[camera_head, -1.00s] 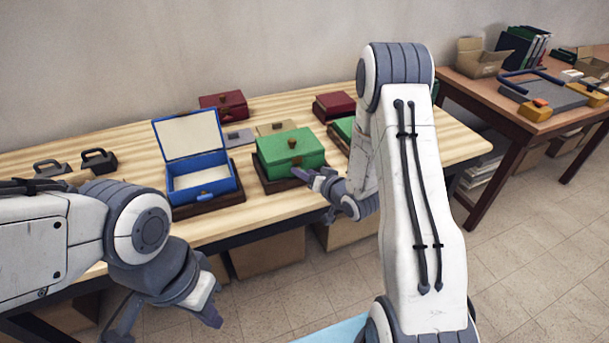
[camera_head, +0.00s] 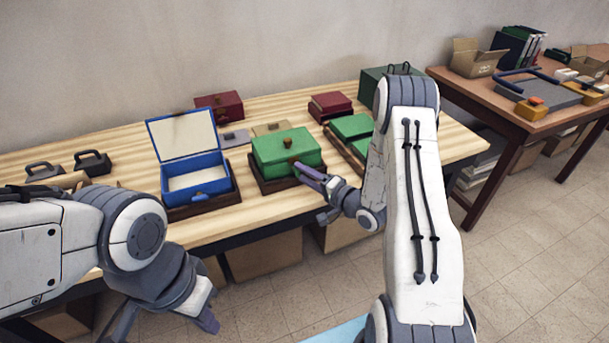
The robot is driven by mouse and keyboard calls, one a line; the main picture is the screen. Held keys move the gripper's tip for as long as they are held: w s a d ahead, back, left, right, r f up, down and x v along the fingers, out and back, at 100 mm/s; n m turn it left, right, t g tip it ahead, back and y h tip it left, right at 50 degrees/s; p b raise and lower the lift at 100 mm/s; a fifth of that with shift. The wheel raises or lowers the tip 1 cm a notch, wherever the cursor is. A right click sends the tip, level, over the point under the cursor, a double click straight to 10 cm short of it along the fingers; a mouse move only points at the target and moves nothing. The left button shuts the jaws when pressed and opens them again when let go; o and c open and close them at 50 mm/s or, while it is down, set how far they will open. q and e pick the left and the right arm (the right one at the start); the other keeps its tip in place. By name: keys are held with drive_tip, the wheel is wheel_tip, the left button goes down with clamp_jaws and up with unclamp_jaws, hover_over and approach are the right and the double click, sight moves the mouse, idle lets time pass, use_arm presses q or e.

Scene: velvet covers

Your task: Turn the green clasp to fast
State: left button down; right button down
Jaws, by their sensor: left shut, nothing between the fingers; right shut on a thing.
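A green box (camera_head: 272,148) with its lid down sits on a dark base (camera_head: 262,186) near the table's front edge. My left gripper (camera_head: 208,322) is shut and empty, low in front of the table and away from the boxes.
An open blue box (camera_head: 205,188) stands to the left. Dark red boxes (camera_head: 219,107) (camera_head: 331,103) are behind. Another green box (camera_head: 352,127) is partly behind my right arm. Two dark handled pieces (camera_head: 93,163) (camera_head: 43,170) lie at far left. A brown table (camera_head: 490,100) stands at right.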

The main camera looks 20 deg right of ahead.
drive_tip(key=shift+d+f+m, duration=0.1)
drive_tip(key=shift+m, duration=0.4)
idle(0.3)
drive_tip(key=shift+c, duration=1.4)
unclamp_jaws()
drive_tip(key=b+v, duration=0.1)
drive_tip(key=v, duration=0.9)
drive_tip(key=shift+s+f, duration=0.2)
